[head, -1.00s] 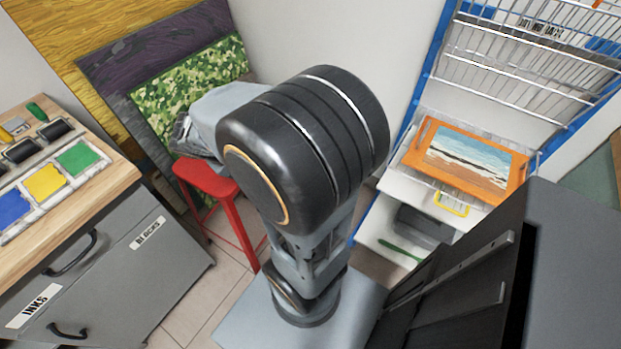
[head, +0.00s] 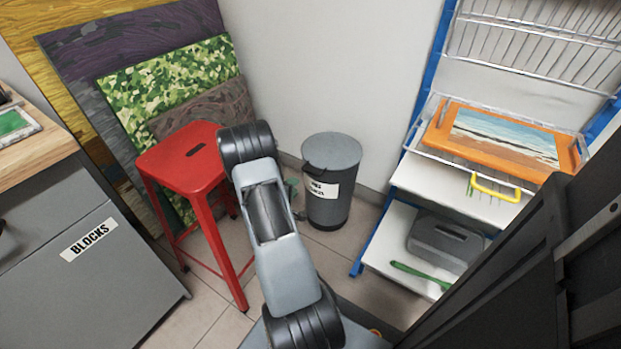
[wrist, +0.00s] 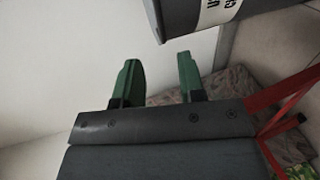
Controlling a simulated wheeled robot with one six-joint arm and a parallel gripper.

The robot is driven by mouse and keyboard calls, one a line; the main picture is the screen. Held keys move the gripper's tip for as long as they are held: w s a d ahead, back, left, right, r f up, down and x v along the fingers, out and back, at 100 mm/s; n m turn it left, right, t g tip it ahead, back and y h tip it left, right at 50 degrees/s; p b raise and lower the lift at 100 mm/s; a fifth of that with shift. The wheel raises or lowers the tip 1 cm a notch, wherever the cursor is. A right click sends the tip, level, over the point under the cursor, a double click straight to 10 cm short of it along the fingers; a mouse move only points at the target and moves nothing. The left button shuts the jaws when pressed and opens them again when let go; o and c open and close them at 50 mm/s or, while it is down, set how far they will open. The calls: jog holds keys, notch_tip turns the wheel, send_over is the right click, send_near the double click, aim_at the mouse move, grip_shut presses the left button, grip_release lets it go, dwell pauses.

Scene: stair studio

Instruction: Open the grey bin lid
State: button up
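The grey bin (head: 328,207) stands upright on the floor against the back wall, with a white label on its front. Its round grey lid (head: 333,150) is shut. In the wrist view part of the bin (wrist: 180,20) with its label shows at the top edge, upside down. My gripper (wrist: 158,78) has two green fingers held apart with nothing between them; it is clear of the bin. In the head view my gripper is mostly hidden behind my arm, with a bit of green left of the bin.
A red stool (head: 185,160) stands left of my arm, before leaning boards (head: 165,85). A blue-framed rack (head: 400,172) with shelves and an orange-framed picture (head: 500,140) stands right of the bin. A grey cabinet (head: 90,270) is at the left.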

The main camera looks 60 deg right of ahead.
aim_at(310, 173)
jog(key=b+x, duration=0.3)
jog(key=x, duration=0.9)
jog(key=shift+s, duration=0.1)
grip_shut()
